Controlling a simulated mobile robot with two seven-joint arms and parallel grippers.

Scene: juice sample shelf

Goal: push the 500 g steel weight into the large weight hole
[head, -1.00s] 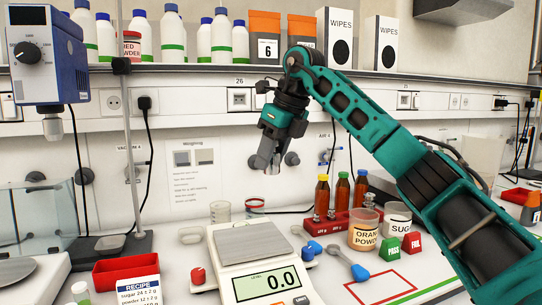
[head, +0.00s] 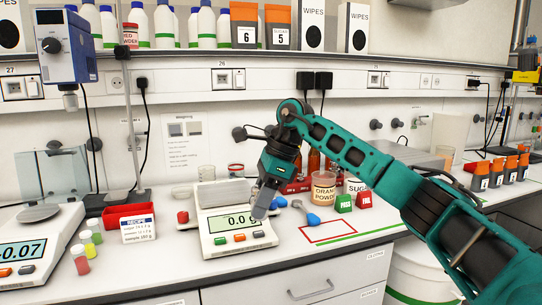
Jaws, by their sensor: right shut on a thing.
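My right gripper (head: 260,209) points down in front of the right part of the balance display in the head view. It is shut on a small grey metallic piece that looks like the steel weight; the fingers hide most of it, and no marking can be read. The balance (head: 206,222) shows 0.0 and its grey pan (head: 222,193) is empty. A red rack (head: 293,187) behind my right arm is mostly hidden, with dark amber bottles above it. I cannot make out a large weight hole. My left gripper is not in view.
A red tray (head: 117,214), a recipe card (head: 138,229) and small capped jars (head: 81,259) stand left. A red outlined square (head: 328,240) on the bench is bare.

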